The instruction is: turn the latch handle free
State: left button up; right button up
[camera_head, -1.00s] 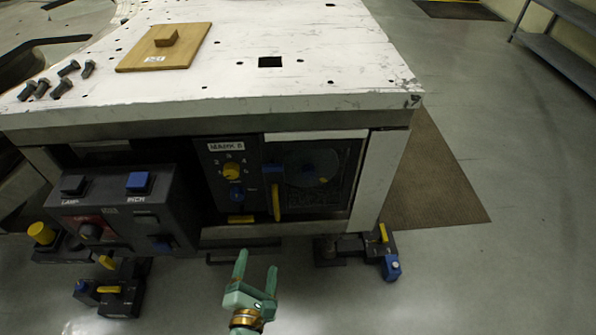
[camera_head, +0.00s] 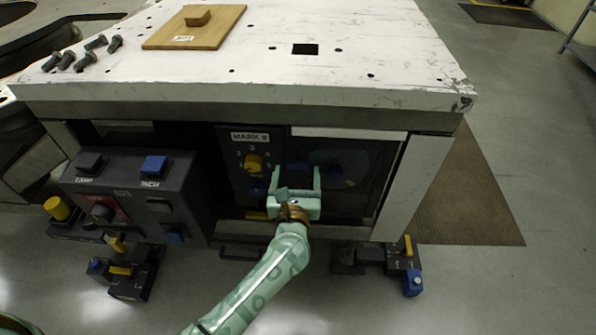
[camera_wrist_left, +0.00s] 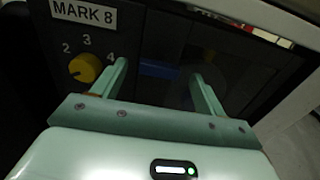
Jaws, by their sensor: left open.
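The latch is on the dark front panel (camera_head: 236,185) under the white table top. A blue part of the latch (camera_head: 297,167) shows between my left gripper's fingers, and it also shows in the left wrist view (camera_wrist_left: 160,69). The yellow handle that hangs below it is hidden behind my gripper now. My left gripper (camera_head: 296,173) is open and points at the panel, one finger on each side of the blue part. In the left wrist view the gripper (camera_wrist_left: 160,75) has nothing clamped. I cannot tell whether a finger touches the handle. My right gripper is not in view.
A yellow dial (camera_head: 253,162) with numbers sits just left of my gripper, under a "MARK 8" label (camera_wrist_left: 83,12). A dark button box (camera_head: 130,195) juts out farther left. A wooden board (camera_head: 215,32) and several bolts lie on the table top (camera_head: 380,60).

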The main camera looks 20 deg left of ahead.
pick_arm(q)
jog(key=shift+x, duration=0.85)
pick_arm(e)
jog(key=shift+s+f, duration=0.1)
pick_arm(q)
jog(key=c, duration=1)
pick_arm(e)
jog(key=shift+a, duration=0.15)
